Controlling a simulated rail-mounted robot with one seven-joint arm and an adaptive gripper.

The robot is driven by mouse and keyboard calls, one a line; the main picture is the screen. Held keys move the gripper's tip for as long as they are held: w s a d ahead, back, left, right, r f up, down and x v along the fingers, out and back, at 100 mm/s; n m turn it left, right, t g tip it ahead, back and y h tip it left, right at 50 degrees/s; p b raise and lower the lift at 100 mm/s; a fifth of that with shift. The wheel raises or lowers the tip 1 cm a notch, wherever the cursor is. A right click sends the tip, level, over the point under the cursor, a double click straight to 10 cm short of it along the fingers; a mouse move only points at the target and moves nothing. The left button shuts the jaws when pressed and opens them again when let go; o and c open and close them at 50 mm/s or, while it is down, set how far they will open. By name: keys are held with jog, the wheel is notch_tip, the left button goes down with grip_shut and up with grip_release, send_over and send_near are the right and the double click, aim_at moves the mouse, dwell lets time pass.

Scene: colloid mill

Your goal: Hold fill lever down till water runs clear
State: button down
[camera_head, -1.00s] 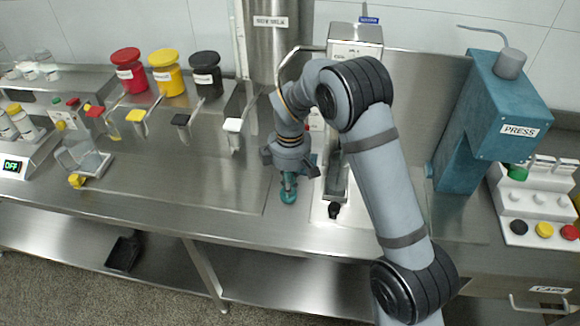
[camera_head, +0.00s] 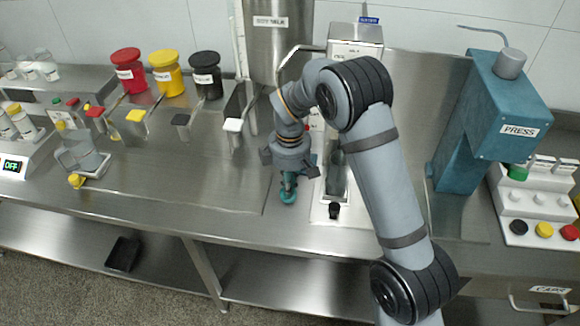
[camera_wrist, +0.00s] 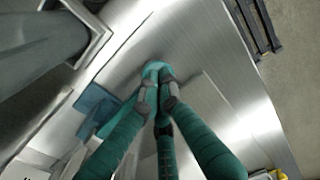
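My gripper (camera_head: 288,192) points down low over the steel counter, just left of the mill's pale base. In the wrist view its teal fingers (camera_wrist: 161,92) are drawn together with their grey pads nearly meeting. I see nothing held between them. The mill (camera_head: 355,38) stands behind my arm, and its front is partly covered by the arm. A narrow channel (camera_head: 338,180) runs forward on its base, with a black knob (camera_head: 334,210) at the front end. I cannot tell which part is the fill lever, or whether any water is running.
The teal press (camera_head: 500,120) and a cap rack (camera_head: 540,205) stand right. The counter left of my gripper is clear.

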jog(key=shift+s+f, duration=0.25)
jog(key=shift+s, duration=0.15)
dwell(0.4)
jog(key=shift+r+p, duration=0.3)
jog(key=s+r+p, duration=0.1)
jog(key=s+r, duration=0.2)
jog(key=r, duration=1)
jog(key=shift+s+a, duration=0.15)
jog(key=shift+s, duration=0.1)
